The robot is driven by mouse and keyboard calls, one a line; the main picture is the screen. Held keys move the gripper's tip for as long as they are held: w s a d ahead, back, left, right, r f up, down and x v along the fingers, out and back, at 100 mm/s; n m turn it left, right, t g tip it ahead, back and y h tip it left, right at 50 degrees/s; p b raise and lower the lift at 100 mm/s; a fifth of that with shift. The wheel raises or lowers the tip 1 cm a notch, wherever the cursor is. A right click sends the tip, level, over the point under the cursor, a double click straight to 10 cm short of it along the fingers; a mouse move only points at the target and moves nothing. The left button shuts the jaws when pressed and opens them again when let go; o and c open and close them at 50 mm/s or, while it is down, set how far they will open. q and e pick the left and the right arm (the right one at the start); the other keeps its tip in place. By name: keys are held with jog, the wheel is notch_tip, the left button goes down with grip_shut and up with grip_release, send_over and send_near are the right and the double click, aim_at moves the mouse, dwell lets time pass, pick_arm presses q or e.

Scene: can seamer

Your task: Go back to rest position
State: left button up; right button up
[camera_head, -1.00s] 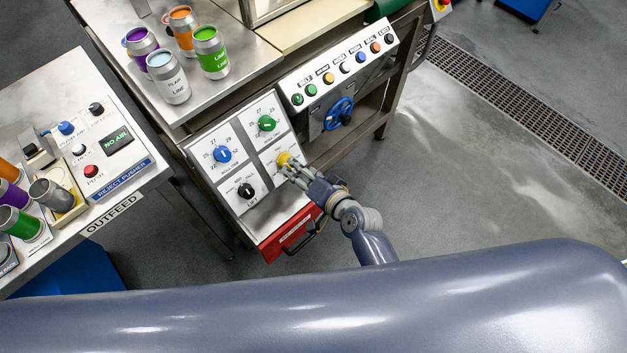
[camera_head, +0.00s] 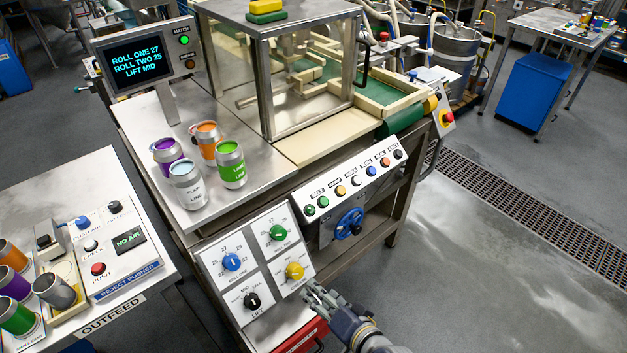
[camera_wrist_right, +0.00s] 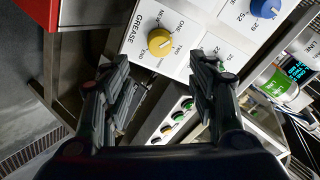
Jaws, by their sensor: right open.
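My right gripper (camera_head: 318,297) is at the lower middle of the head view, just below and right of the dial panel. In the right wrist view my right gripper (camera_wrist_right: 160,75) has its two fingers spread apart with nothing between them. The yellow grease knob (camera_head: 294,270) is on the panel, apart from the fingers; it also shows ahead of them in the wrist view (camera_wrist_right: 160,41). Blue (camera_head: 232,262), green (camera_head: 278,232) and black (camera_head: 252,300) knobs share the panel. My left gripper is not in view.
A red drawer (camera_head: 303,338) is below the panel, close to my right gripper. A button row with a blue handwheel (camera_head: 349,222) is to the right. Several cans stand on the steel top. The screen (camera_head: 137,60) reads ROLL ONE 27, ROLL TWO 25, LIFT MID.

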jog(key=s+d+f+n+g+h, duration=0.1)
jog(key=s+d+f+g, duration=0.15)
jog(key=s+f, duration=0.45)
jog(key=s+d+f+n+g+h, duration=0.1)
jog(key=s+d+f+n, duration=0.15)
jog(key=f, duration=0.85)
jog(key=s+d+f+g+h, duration=0.1)
jog(key=s+d+f+g, duration=0.15)
jog(key=s+f, duration=0.4)
jog(key=s+d+f+n+g+h, duration=0.1)
jog(key=s+d+f, duration=0.4)
jog(key=s, duration=0.5)
jog(key=s+d+f+n+g+h, duration=0.2)
jog(key=s+d+f, duration=0.4)
jog(key=s+f, duration=0.3)
jog(key=shift+s+n+g, duration=0.6)
jog(key=shift+s+n, duration=0.1)
jog(key=shift+n, duration=0.05)
